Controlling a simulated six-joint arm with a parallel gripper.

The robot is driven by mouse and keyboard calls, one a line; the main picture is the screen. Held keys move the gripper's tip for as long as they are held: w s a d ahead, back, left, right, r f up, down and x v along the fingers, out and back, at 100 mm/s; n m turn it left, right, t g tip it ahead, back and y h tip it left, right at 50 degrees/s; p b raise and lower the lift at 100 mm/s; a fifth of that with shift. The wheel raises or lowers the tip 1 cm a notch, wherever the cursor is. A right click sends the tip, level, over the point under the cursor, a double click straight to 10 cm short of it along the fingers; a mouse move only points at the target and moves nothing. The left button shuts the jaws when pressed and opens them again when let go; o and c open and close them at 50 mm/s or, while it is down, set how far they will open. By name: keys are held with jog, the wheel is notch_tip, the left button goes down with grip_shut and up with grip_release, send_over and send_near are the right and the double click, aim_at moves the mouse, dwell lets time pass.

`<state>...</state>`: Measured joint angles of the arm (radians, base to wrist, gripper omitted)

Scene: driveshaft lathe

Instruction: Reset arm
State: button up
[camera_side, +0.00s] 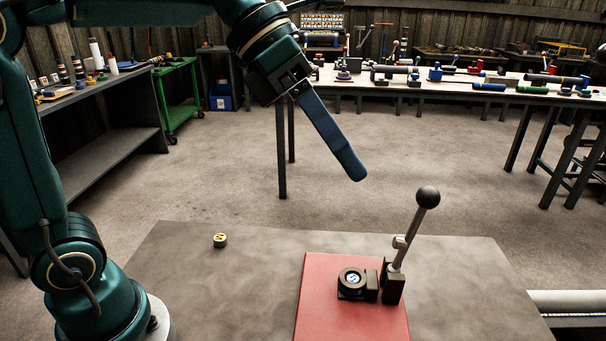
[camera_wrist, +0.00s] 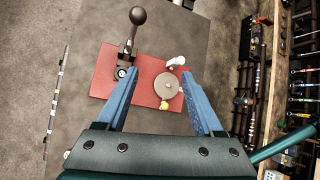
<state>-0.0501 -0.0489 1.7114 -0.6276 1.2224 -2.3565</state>
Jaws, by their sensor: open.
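My gripper (camera_side: 355,172) hangs in the air above the table in the side view, its blue fingers slanting down to the right and overlapping. In the wrist view my gripper (camera_wrist: 161,76) is open, its two blue fingers wide apart with nothing held. Beyond and below them lies a red plate (camera_side: 320,310), also in the wrist view (camera_wrist: 148,62). On it stands a lever with a black ball knob (camera_side: 428,197), beside a dark round fixture (camera_side: 352,281) marked with an S-like sign. The wrist view also shows a grey disc (camera_wrist: 168,87) between the fingers.
A small yellow-topped round piece (camera_side: 220,240) lies on the table (camera_side: 250,290), left of the plate. In the wrist view a white cylinder (camera_wrist: 177,62) and a yellow knob (camera_wrist: 164,105) adjoin the disc. A cluttered bench (camera_side: 450,90) and green cart (camera_side: 180,95) stand well behind.

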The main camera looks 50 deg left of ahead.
jog(key=s+a+f+m+t+y, duration=0.1)
jog(key=s+a+f+m+y, duration=0.2)
jog(key=m, duration=1.1)
jog(key=s+a+f+m+t+y, duration=0.1)
jog(key=s+a+f+m+y, duration=0.2)
jog(key=m, duration=1.2)
jog(key=shift+s+a+f+y, duration=0.3)
jog(key=shift+s+a+f, duration=1.55)
jog(key=shift+s+f, duration=0.7)
jog(key=shift+s+r, duration=0.25)
